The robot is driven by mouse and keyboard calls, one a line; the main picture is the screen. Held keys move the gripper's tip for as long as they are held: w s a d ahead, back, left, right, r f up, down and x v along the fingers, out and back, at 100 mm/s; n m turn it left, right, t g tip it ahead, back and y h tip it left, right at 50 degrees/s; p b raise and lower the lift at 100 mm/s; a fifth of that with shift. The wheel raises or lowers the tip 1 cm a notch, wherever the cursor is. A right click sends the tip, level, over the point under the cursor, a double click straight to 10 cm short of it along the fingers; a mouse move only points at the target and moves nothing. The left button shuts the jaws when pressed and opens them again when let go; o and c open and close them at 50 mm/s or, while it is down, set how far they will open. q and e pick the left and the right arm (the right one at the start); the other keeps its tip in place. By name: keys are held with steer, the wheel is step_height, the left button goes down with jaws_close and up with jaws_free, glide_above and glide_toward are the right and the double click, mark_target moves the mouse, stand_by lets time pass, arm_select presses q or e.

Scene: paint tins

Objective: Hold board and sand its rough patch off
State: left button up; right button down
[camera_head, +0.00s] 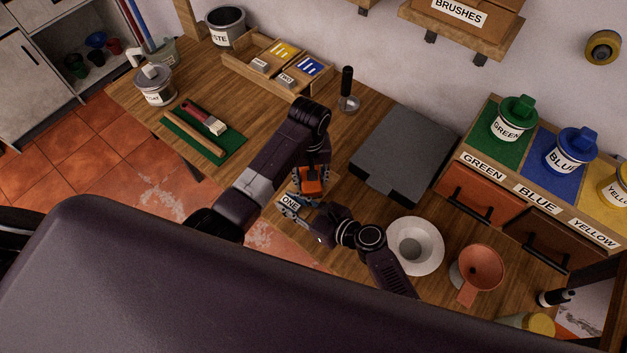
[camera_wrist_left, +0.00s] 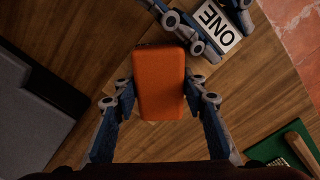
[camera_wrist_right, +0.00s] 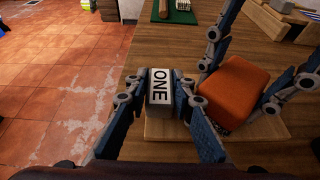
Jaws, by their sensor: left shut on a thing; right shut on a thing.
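My left gripper (camera_wrist_left: 159,98) is shut on an orange block (camera_wrist_left: 158,82). In the right wrist view the orange block (camera_wrist_right: 233,92) is over a small wooden board (camera_wrist_right: 262,129); I cannot tell whether they touch. My right gripper (camera_wrist_right: 160,108) is shut on a pale grey piece labelled ONE (camera_wrist_right: 160,87) at the board's left part. The ONE label also shows in the left wrist view (camera_wrist_left: 217,24). In the head view both grippers meet near the table's front edge, around the orange block (camera_head: 312,181). The block and grippers cover much of the board; no rough patch is visible.
A dark grey slab (camera_head: 402,152) lies right of my grippers. A white bowl (camera_head: 414,246) and a copper-coloured funnel (camera_head: 478,270) stand at the front right. A brush lies on a green mat (camera_head: 232,142) at left.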

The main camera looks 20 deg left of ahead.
mark_target(301, 171)
arm_select(q)
steer(key=shift+w+a, duration=0.3)
steer(key=shift+a, duration=0.55)
steer(key=shift+w+a, duration=0.3)
steer(key=shift+a, duration=0.5)
arm_select(e)
steer(key=shift+d+f, duration=0.2)
arm_select(q)
steer(key=shift+d, duration=0.15)
steer(key=shift+s+d, duration=0.25)
steer(key=shift+d, duration=0.35)
steer(key=shift+s+d, duration=0.2)
steer(key=shift+d, duration=0.35)
steer(key=shift+d+r, duration=0.25)
steer(key=shift+d, duration=0.85)
steer(key=shift+r, duration=1.5)
steer(key=shift+w, duration=0.1)
arm_select(e)
steer(key=c, duration=1.6)
jaws_free()
steer(key=shift+a+r, duration=0.1)
arm_select(q)
steer(key=shift+f, duration=0.1)
arm_select(e)
steer(key=shift+w, duration=0.15)
steer(key=shift+r, duration=0.1)
